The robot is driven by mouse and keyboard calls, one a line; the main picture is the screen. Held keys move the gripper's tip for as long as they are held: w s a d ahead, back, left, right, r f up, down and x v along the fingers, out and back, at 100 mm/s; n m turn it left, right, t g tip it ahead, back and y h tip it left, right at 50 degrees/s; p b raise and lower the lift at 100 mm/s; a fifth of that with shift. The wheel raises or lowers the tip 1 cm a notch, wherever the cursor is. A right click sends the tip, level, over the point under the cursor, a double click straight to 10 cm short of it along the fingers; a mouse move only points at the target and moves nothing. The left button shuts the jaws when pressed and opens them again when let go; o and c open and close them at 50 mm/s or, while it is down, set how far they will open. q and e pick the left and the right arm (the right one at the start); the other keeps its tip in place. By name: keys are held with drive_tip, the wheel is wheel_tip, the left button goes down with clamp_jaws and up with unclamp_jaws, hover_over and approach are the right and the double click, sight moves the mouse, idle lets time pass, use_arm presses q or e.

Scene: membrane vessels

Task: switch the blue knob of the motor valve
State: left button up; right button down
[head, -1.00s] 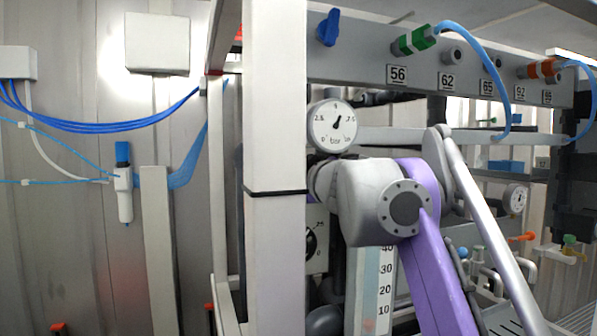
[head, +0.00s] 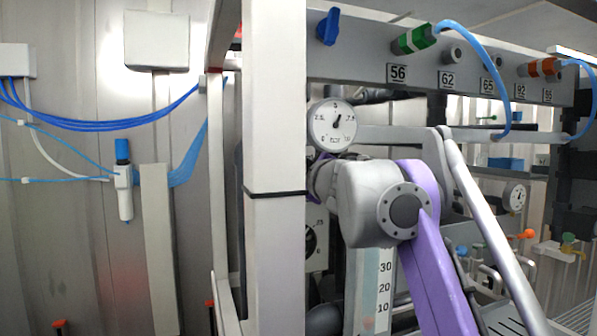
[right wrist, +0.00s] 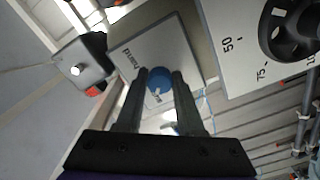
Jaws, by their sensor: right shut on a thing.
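The blue knob (right wrist: 160,82) sits on the light face of the motor valve's box (right wrist: 145,55), which carries small lettering, in the right wrist view. My right gripper (right wrist: 159,73) has its two dark fingers on either side of the knob and is shut on it. A white mark shows on the knob between the fingers. In the head view my grey and purple right arm reaches in behind the white post, and its gripper and the knob are hidden there. My left gripper is in neither view.
A dial with a black knob (right wrist: 295,28) is right of the valve in the right wrist view. In the head view, a white post (head: 275,150) stands left of my arm, near a pressure gauge (head: 333,125). A numbered panel (head: 375,68) with hoses runs above.

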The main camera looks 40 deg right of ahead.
drive_tip(key=c, duration=0.5)
unclamp_jaws()
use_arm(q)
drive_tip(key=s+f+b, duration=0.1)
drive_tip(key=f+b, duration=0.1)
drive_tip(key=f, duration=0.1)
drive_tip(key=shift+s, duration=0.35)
use_arm(e)
drive_tip(key=v, duration=1)
drive_tip(key=shift+s+a, duration=0.1)
drive_tip(key=shift+s, duration=0.25)
